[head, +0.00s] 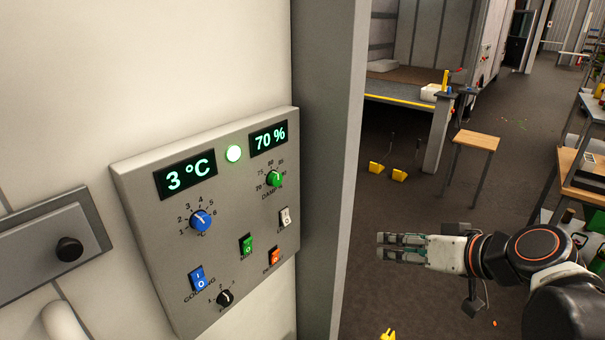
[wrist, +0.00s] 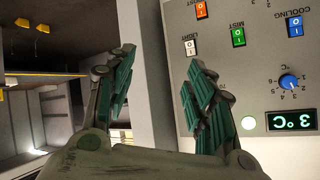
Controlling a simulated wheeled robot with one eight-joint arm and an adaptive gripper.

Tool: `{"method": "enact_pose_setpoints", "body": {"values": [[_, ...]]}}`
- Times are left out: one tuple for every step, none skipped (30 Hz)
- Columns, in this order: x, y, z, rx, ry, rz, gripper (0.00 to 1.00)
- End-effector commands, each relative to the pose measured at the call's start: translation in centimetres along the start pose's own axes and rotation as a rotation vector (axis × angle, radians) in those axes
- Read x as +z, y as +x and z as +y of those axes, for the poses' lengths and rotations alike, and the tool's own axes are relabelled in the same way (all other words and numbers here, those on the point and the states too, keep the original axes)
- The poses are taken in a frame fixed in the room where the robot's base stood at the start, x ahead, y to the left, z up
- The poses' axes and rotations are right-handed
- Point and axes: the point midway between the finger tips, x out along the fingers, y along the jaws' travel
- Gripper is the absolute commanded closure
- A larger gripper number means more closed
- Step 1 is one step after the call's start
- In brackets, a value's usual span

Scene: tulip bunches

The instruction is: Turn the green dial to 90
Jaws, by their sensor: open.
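The green dial (head: 274,179) is on the upper right of a grey control panel (head: 232,210), under a display (head: 268,139) that reads 70 %. Numbers from 70 upward ring the dial; its pointer is too small to read surely. My gripper (head: 381,246) is to the right of the panel in the head view, apart from the dial. In the wrist view my gripper (wrist: 160,88) is open and empty, with one finger in front of the panel. The green dial does not show there; that finger seems to hide it.
A grey door-frame post (head: 325,170) stands just right of the panel. A small wooden table (head: 477,141) is further back.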

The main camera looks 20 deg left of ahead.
Motion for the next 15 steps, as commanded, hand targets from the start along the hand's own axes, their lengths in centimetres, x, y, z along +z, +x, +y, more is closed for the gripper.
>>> {"method": "enact_pose_setpoints", "body": {"values": [[-1.6,1.4,-0.8,-0.053,-0.023,0.033,0.51],[-2.4,2.2,-1.2,-0.084,-0.036,0.056,0.51],[-3.4,3.2,-1.8,-0.123,-0.055,0.088,0.51],[-4.1,3.9,-2.3,-0.153,-0.068,0.112,0.51],[-4.8,4.6,-2.6,-0.18,-0.082,0.137,0.51],[-5.7,5.5,-3.2,-0.215,-0.098,0.173,0.51],[-6.3,6.1,-3.6,-0.241,-0.11,0.199,0.51],[-6.9,6.8,-4.0,-0.265,-0.121,0.226,0.51],[-7.4,7.5,-4.5,-0.298,-0.138,0.258,0.51],[-7.7,8.1,-4.9,-0.323,-0.153,0.281,0.51],[-7.7,8.6,-5.5,-0.349,-0.171,0.3,0.51],[-7.7,9.1,-6.2,-0.381,-0.194,0.326,0.51],[-7.8,9.5,-6.6,-0.402,-0.209,0.344,0.51],[-7.8,9.8,-7.0,-0.421,-0.223,0.362,0.51],[-7.8,10.1,-7.5,-0.443,-0.238,0.382,0.51]]}}
